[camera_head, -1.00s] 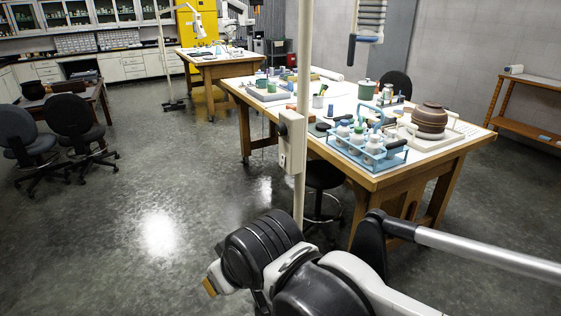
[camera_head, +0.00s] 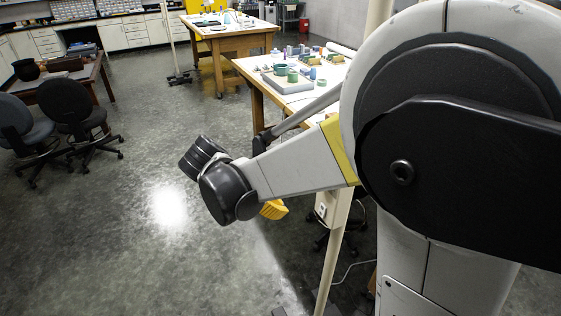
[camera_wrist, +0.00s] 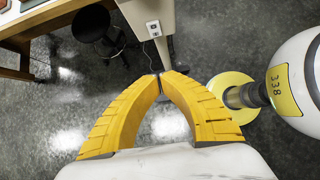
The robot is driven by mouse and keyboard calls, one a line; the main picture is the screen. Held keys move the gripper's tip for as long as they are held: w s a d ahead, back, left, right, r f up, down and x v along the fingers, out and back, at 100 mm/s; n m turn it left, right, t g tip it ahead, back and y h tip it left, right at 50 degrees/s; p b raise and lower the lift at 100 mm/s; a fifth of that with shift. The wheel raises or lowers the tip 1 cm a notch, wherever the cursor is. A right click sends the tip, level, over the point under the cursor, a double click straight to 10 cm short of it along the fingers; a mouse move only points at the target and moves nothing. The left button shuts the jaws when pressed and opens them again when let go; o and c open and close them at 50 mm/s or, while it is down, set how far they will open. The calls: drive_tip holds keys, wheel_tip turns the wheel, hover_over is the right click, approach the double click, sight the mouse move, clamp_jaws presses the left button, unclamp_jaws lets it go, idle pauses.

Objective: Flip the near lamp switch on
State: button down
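The near lamp's pale pole (camera_head: 335,250) stands in front of the worktable in the head view. Its switch box (camera_head: 322,207) is partly visible beside my arm. In the wrist view, a small white switch plate (camera_wrist: 153,29) with dark marks sits on the beige housing (camera_wrist: 133,12), beyond the fingertips. The switch's on or off position is too small to tell. My gripper (camera_wrist: 161,75) has yellow fingers whose tips meet, with nothing between them. The gripper also shows in the head view (camera_head: 273,209), left of the pole and apart from it. The lamp's head is not visible.
A wooden worktable (camera_head: 258,104) with jars and trays stands behind the pole, partly hidden by my arm. A stool (camera_wrist: 92,25) stands near the pole. Two office chairs (camera_head: 72,115) are at the left. The floor (camera_head: 120,230) at the left and front is clear.

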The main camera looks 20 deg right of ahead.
sight(322, 210)
drive_tip(key=shift+w+d, duration=0.2)
drive_tip(key=shift+w, duration=0.1)
drive_tip(key=shift+r, duration=0.1)
drive_tip(key=d+r+b+x, duration=0.1)
drive_tip(key=d+b+x, duration=0.1)
drive_tip(key=x, duration=1)
drive_tip(key=shift+d+b, duration=0.45)
drive_tip(key=shift+d, duration=0.05)
drive_tip(key=shift+r, duration=0.1)
